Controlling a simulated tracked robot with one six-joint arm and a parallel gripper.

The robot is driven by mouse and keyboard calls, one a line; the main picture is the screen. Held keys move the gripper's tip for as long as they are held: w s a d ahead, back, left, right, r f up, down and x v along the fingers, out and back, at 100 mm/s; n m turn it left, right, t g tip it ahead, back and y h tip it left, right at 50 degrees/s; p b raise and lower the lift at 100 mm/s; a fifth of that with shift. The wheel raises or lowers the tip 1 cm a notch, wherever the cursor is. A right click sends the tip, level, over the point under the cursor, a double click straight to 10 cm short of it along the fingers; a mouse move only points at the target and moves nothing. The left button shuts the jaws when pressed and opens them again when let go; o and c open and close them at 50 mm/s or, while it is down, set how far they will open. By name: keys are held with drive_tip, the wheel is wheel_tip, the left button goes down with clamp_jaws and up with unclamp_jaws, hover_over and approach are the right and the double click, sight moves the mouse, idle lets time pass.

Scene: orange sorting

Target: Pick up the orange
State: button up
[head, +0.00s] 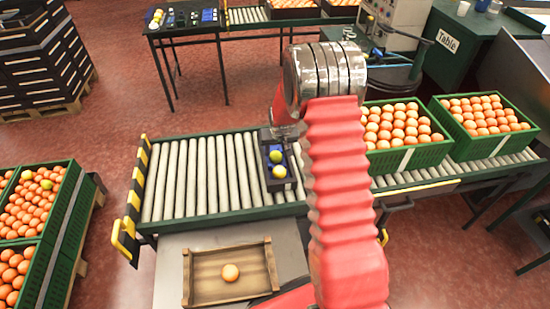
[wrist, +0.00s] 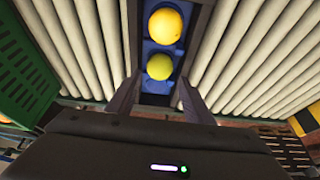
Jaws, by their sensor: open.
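On the roller conveyor, a small dark tray with blue compartments (head: 267,178) holds a yellow-green fruit (head: 276,156) and a yellow-orange fruit (head: 279,172). In the wrist view, the yellow-orange fruit (wrist: 164,25) is at the top and the green fruit (wrist: 160,67) is below it, closer to my gripper (wrist: 160,88). My gripper's fingers are spread, with nothing held between them. In the head view my arm partly hides the gripper.
Green crates full of oranges stand on the conveyor at right (head: 405,158) and on the floor at left (head: 70,205). The rollers (head: 195,178) left of the small tray are clear. A dark table (head: 185,30) with more small trays stands behind.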

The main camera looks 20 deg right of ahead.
sight(276, 154)
drive_tip(key=shift+x, duration=0.75)
drive_tip(key=shift+x, duration=2.6)
drive_tip(key=shift+w, duration=0.1)
drive_tip(key=shift+c, duration=0.4)
drive_tip(key=c, duration=0.6)
